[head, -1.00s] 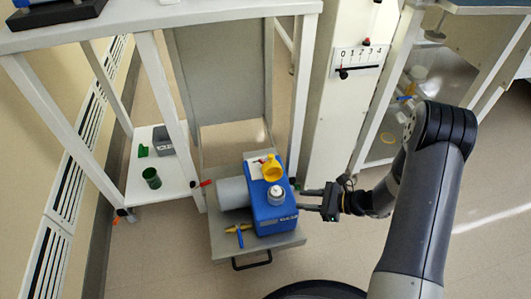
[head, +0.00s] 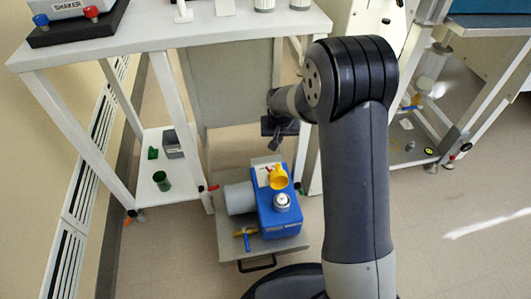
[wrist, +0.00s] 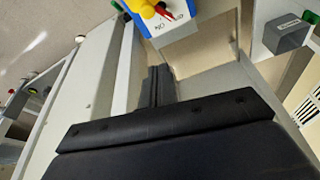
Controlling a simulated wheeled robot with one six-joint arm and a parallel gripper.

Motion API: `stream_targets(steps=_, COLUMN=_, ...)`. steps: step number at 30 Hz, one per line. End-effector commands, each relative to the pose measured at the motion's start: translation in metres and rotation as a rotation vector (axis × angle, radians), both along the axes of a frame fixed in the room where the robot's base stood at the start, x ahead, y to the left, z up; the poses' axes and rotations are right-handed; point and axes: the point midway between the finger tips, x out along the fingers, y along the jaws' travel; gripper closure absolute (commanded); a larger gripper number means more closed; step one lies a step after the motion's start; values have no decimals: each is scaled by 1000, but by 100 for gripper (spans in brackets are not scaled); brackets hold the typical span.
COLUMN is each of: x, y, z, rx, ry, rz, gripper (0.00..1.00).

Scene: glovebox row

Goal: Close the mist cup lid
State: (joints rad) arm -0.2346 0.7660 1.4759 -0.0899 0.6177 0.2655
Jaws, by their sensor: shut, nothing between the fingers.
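A blue machine (head: 282,222) with a grey cylinder (head: 239,198) sits on a pull-out tray (head: 232,240). On its top are a yellow cup-like part (head: 277,178), a red piece (head: 267,170) and a silver-white round cap (head: 281,201). I cannot tell for certain which part is the mist cup lid. My gripper (head: 274,146) is shut and empty, above and behind the machine, apart from it. In the wrist view the shut fingers (wrist: 157,86) point towards the machine's white labelled edge (wrist: 170,28), with the yellow part (wrist: 147,8) at the top edge.
A white bench (head: 190,45) with a shaker (head: 75,25) stands over the tray area. A low shelf at left holds a green cup (head: 161,181) and a grey box (head: 172,148).

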Motion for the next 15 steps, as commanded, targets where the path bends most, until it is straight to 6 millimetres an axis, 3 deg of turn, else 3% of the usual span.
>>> stream_targets(steps=5, x=6, y=0, z=-10, rx=-12, ry=-12, rz=14, gripper=100)
stream_targets(steps=15, x=26, y=0, z=-79, rx=-11, ry=-9, rz=12, gripper=100)
